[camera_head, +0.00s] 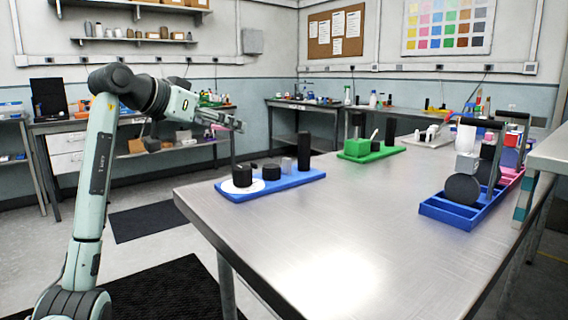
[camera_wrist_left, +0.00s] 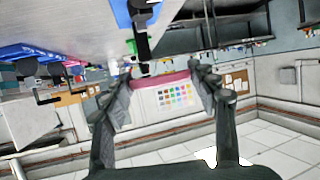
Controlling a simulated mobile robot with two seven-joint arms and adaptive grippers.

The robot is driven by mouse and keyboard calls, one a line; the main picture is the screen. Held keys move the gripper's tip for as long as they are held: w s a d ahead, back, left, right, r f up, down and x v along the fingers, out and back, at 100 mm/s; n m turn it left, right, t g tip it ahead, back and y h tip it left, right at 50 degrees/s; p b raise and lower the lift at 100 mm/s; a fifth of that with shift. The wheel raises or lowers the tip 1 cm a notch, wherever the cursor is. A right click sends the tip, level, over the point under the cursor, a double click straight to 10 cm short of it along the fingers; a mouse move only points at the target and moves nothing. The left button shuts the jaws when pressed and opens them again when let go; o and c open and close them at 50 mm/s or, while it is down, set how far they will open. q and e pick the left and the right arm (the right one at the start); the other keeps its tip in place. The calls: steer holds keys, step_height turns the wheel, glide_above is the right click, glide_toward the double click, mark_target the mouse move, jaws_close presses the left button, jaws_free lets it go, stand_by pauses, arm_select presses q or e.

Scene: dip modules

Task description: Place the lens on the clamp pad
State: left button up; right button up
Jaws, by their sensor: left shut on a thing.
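My left gripper (camera_head: 233,125) is raised at the far left end of the metal table, above and behind the blue board. It is shut on a thin pink thing, apparently the lens (camera_wrist_left: 160,79), which spans the fingertips edge-on in the left wrist view. Below it, the blue board (camera_head: 258,192) carries a white disc (camera_head: 229,187) with a short black cylinder (camera_head: 242,175) on it, another black cylinder (camera_head: 271,172), a grey block (camera_head: 287,164) and a tall black post (camera_head: 304,152). I cannot tell which part is the clamp pad. My right gripper is out of view.
A green board (camera_head: 385,153) and a pale board (camera_head: 427,140) stand farther back on the metal table (camera_head: 330,225). A blue caddy (camera_head: 452,213) with a grey disc (camera_head: 462,189) and white pieces stands at the right, a pink one behind it. The table's front middle is clear.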

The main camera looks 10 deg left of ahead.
arm_select(q)
steer(key=shift+w+d, duration=0.1)
steer(key=shift+w, duration=0.25)
glide_above(268, 167)
step_height(268, 167, down, 7)
steer(key=shift+s+r+p, duration=0.1)
steer(key=shift+r+p, duration=0.1)
steer(key=shift+p, duration=0.15)
steer(key=shift+f, duration=0.15)
step_height(268, 167, down, 3)
steer(key=shift+f, duration=0.55)
steer(key=o, duration=0.9)
steer(key=shift+o, duration=0.6)
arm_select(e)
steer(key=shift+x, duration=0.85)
